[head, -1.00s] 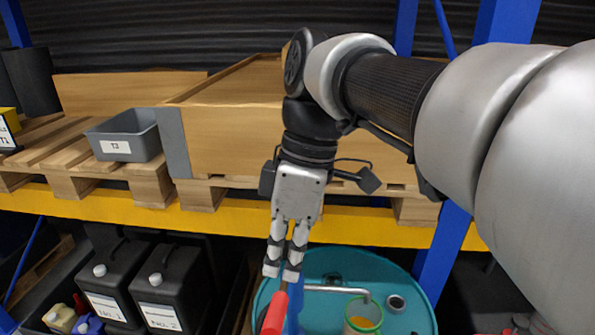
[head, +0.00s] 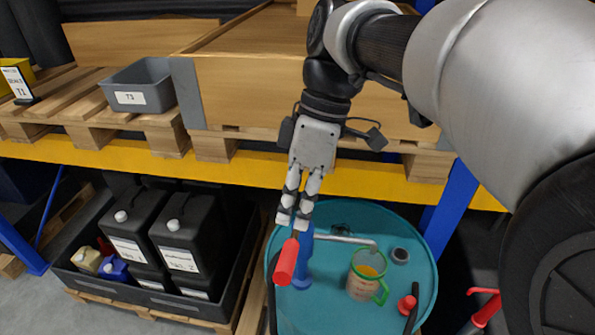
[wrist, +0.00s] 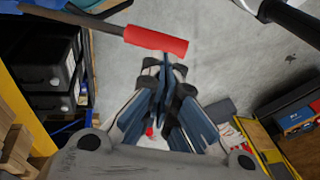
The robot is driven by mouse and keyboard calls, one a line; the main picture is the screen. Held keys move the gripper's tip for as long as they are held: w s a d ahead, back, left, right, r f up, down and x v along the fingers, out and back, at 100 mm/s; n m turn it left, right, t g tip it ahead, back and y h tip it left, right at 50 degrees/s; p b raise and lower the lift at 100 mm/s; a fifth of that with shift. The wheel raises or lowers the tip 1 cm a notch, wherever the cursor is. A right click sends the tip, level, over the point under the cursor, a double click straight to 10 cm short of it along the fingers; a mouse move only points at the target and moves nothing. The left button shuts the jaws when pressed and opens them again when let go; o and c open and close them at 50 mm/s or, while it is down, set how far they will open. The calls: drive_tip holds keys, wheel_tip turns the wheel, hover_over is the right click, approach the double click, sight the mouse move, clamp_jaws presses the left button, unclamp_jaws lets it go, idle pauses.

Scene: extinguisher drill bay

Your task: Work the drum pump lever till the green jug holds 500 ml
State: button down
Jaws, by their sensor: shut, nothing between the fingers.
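The drum pump (head: 304,258) is blue and stands on a teal drum (head: 325,312). Its lever ends in a red grip (head: 287,262), which also shows in the wrist view (wrist: 156,40). My gripper (head: 292,226) is shut and empty, pointing down with its fingertips just above the upper end of the red grip in the head view. Whether they touch it I cannot tell. The green jug (head: 383,292) stands on the drum top under the end of the grey spout (head: 340,238), with orange liquid in it. Its level cannot be read.
Black canisters (head: 180,245) stand in a tray at left, with small coloured bottles (head: 88,261) beside them. A yellow rack beam (head: 240,167) and a wooden crate (head: 250,105) are behind my gripper. A black-and-red tool (head: 408,305) lies at the drum's right.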

sight(283, 257)
drive_tip(key=x, duration=0.9)
drive_tip(key=shift+f, duration=0.25)
